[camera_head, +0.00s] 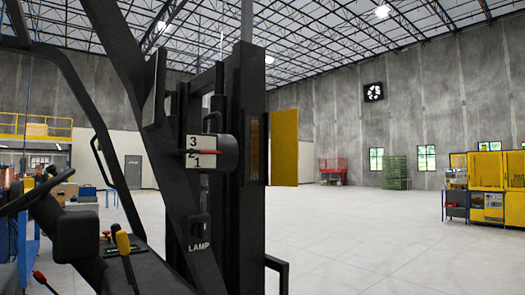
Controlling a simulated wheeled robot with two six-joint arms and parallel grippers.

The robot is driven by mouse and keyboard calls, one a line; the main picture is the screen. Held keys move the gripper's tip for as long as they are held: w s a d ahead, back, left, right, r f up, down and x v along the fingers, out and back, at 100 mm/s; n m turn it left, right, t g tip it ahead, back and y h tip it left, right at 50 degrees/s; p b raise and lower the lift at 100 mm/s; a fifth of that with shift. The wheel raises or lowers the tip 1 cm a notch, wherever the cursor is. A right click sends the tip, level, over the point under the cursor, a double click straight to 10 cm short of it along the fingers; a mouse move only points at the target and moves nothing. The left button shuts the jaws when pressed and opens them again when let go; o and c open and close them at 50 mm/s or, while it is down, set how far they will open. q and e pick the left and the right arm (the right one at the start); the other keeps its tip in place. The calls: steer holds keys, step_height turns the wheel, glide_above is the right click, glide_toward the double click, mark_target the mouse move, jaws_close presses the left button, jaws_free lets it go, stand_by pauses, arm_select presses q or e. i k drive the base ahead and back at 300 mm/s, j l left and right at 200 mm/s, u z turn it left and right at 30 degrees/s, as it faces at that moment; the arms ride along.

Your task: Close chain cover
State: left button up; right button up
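A yellow flat panel (285,147), which looks like the chain cover, stands out to the right from the black mast (250,215) of a forklift-like machine. It is swung open on its left edge.
A round dial (225,153) with a numbered plate (201,151) sits left of the cover. The floor (370,240) to the right is clear. Yellow machines (488,170) stand far right.

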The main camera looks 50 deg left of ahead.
mark_target(284, 124)
steer(key=i+j+u, duration=0.1)
steer(key=u, duration=1.75)
steer(key=i+l+u, duration=0.45)
steer(key=u, duration=0.25)
steer(key=i+l+u, duration=0.15)
steer(key=l+u, duration=0.6)
steer(key=l, duration=0.15)
steer(key=i+l+u, duration=0.1)
steer(key=l+u, duration=0.4)
steer(key=l, duration=1.3)
steer(key=l+u, duration=0.15)
steer(key=l, duration=1.25)
steer(key=k, duration=0.05)
